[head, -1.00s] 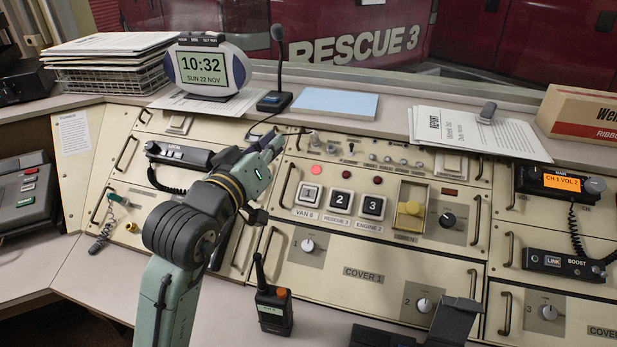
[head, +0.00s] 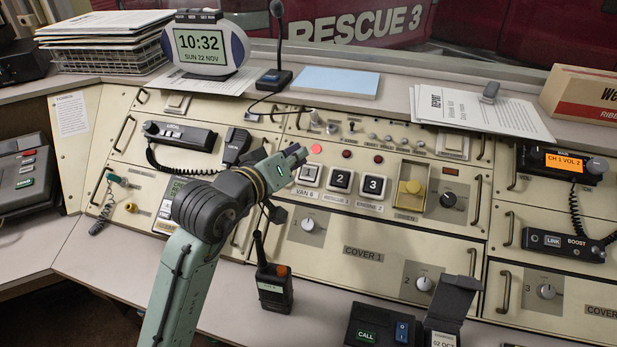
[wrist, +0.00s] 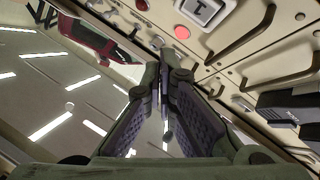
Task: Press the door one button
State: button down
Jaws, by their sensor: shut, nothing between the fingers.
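The white square button marked 1 (head: 309,174), labelled VAN 6, sits leftmost in a row with button 2 (head: 340,180) and button 3 (head: 374,186) on the cream console. A bright red lamp (head: 316,148) is above button 1. My gripper (head: 297,153) is shut and empty, its tips up and left of button 1 in the head view. In the wrist view, button 1 (wrist: 205,10) and the red lamp (wrist: 182,32) are at the top, right of my gripper's tips (wrist: 160,48). No contact with the button shows.
A yellow button (head: 412,188) and a round knob (head: 448,200) are to the right of the row. Metal handles stick out from the panels. A walkie-talkie (head: 273,288) stands below on the ledge. A gooseneck microphone (head: 273,78) is behind on the shelf.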

jog(key=b, duration=0.2)
send_over(303, 181)
jog(key=shift+s+a+f, duration=0.1)
jog(key=shift+s+f, duration=0.1)
jog(key=shift+f, duration=0.85)
jog(key=shift+s+a+f, duration=0.1)
jog(key=shift+s+f, duration=0.1)
jog(key=shift+f, duration=0.8)
jog(key=shift+w+d+f+b, duration=0.1)
jog(key=shift+w+f+b, duration=0.15)
jog(key=shift+f+b, duration=0.15)
jog(key=shift+w+d+f+b, duration=0.1)
jog(key=shift+w+f+b, duration=0.15)
jog(key=shift+f+b, duration=0.15)
dwell(0.4)
jog(key=shift+s+r+p, duration=0.5)
jog(key=shift+r, duration=0.25)
jog(key=s+r+p, duration=0.1)
jog(key=r+p, duration=0.1)
jog(key=s+a+r, duration=0.1)
jog(key=r, duration=0.1)
jog(key=shift+s+r+p, duration=0.1)
jog(key=shift+s+p, duration=0.2)
jog(key=shift+p, duration=0.1)
